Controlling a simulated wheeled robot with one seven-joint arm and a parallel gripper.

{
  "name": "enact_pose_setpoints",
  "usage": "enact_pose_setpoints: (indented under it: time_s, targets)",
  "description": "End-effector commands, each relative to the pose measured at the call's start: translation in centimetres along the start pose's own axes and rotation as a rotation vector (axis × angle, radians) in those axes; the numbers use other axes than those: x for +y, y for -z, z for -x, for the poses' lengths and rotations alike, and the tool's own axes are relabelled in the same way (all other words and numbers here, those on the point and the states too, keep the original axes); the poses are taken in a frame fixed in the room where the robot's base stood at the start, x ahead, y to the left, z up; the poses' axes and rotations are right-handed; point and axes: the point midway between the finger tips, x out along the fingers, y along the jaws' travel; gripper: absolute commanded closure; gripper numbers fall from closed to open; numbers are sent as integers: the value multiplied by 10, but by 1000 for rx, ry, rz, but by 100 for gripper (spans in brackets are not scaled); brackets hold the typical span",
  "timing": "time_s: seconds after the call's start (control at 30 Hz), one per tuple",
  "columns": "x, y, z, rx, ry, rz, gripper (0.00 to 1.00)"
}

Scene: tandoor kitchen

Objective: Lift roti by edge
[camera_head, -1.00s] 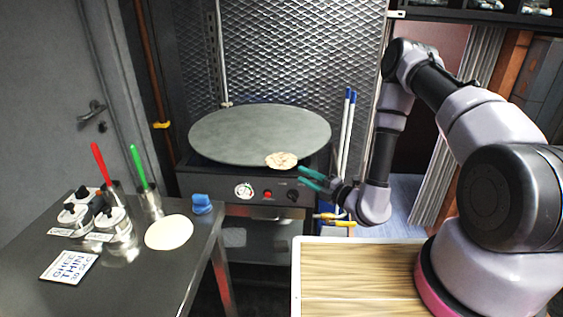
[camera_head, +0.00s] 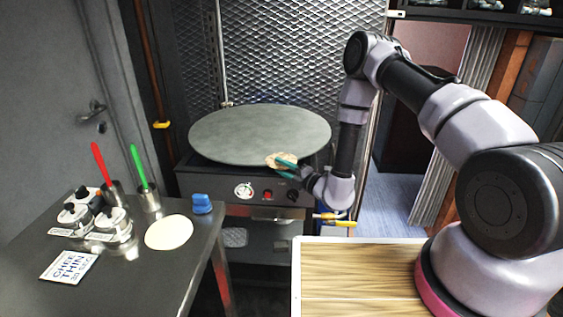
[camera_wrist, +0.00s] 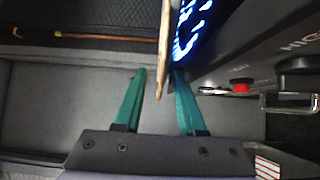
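The roti (camera_head: 273,160) is a pale, browned flatbread at the front edge of the round grey griddle (camera_head: 240,130). In the wrist view the roti (camera_wrist: 163,50) is seen edge-on, as a thin strip reaching in between my fingers. My gripper (camera_head: 280,166) has two green fingers and is at the roti's edge. In the wrist view my gripper (camera_wrist: 159,76) is open, with the roti nearer the right finger and a gap on the left. One finger hides part of the roti in the head view.
Blue flames (camera_wrist: 187,28) glow beside the roti in the wrist view. The stove front has a red button (camera_head: 268,195) and knobs near my gripper. A steel table (camera_head: 130,270) at left holds a pale dough disc (camera_head: 169,232), containers and a blue object (camera_head: 202,203).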

Motion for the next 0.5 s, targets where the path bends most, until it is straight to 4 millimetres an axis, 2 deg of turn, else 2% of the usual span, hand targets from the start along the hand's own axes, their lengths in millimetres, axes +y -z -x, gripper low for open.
enact_pose_setpoints:
  time_s: [0.13, 0.17, 0.2, 0.27, 0.5]
  targets:
    - [0, 0, 0, 0, 0, 0, 61]
    - [0, 0, 0, 0, 0, 0, 64]
    - [0, 0, 0, 0, 0, 0, 80]
    - [0, 0, 0, 0, 0, 0, 100]
    - [0, 0, 0, 0, 0, 1, 100]
